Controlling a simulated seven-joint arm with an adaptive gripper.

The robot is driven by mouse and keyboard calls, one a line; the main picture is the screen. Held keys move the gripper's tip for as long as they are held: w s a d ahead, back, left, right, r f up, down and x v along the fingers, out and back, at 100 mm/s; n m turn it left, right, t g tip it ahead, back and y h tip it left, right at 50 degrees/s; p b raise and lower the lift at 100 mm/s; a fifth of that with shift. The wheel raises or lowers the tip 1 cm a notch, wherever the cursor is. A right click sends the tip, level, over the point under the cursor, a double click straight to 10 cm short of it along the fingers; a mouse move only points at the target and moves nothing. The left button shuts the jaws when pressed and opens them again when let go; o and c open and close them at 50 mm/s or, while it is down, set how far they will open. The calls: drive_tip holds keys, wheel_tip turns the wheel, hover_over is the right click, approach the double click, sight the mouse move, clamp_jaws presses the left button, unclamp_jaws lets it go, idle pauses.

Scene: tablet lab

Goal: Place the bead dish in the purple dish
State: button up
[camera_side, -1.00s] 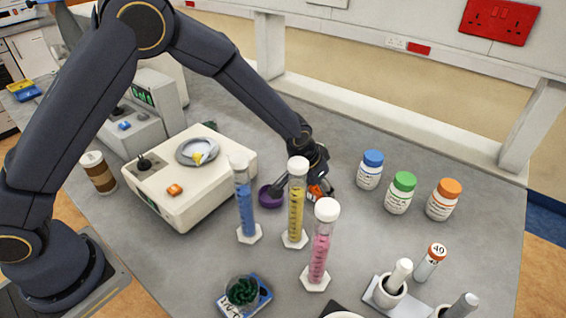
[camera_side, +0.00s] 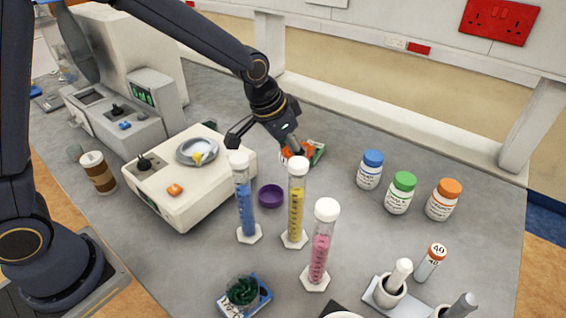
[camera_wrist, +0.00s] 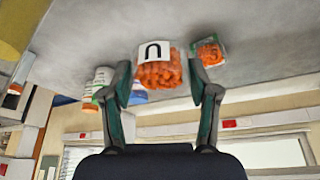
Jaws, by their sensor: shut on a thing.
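My gripper (camera_side: 268,138) is shut on a packet of orange pieces with a white label (camera_wrist: 158,72); the packet (camera_side: 290,153) is partly hidden in the side view. My gripper (camera_wrist: 162,85) has its fingers on either side of it. The purple dish (camera_side: 271,195) stands on the bench in front of the gripper, behind the blue and yellow cylinders, and looks empty. A small clear dish of dark green beads (camera_side: 242,291) sits on a blue and white box (camera_side: 262,297) at the front, apart from my gripper.
Blue (camera_side: 246,205), yellow (camera_side: 296,205) and pink (camera_side: 320,245) capped cylinders stand upright in front of the purple dish. A balance (camera_side: 185,180) is left. A green packet (camera_side: 318,152) lies behind. Lidded bottles (camera_side: 399,193) stand right, with clear bench between.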

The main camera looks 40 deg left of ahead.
drive_tip(key=s+a+r+m, duration=0.1)
drive_tip(key=s+a+m, duration=0.1)
drive_tip(key=s+a, duration=0.1)
hover_over(279, 197)
drive_tip(key=s+a, duration=0.1)
drive_tip(key=s, duration=0.1)
drive_tip(key=shift+h, duration=0.4)
wheel_tip(279, 197, down, 10)
drive_tip(key=shift+a+r, duration=0.1)
drive_tip(key=shift+f, duration=0.3)
drive_tip(key=o, duration=1.2)
drive_tip(key=shift+r, duration=0.1)
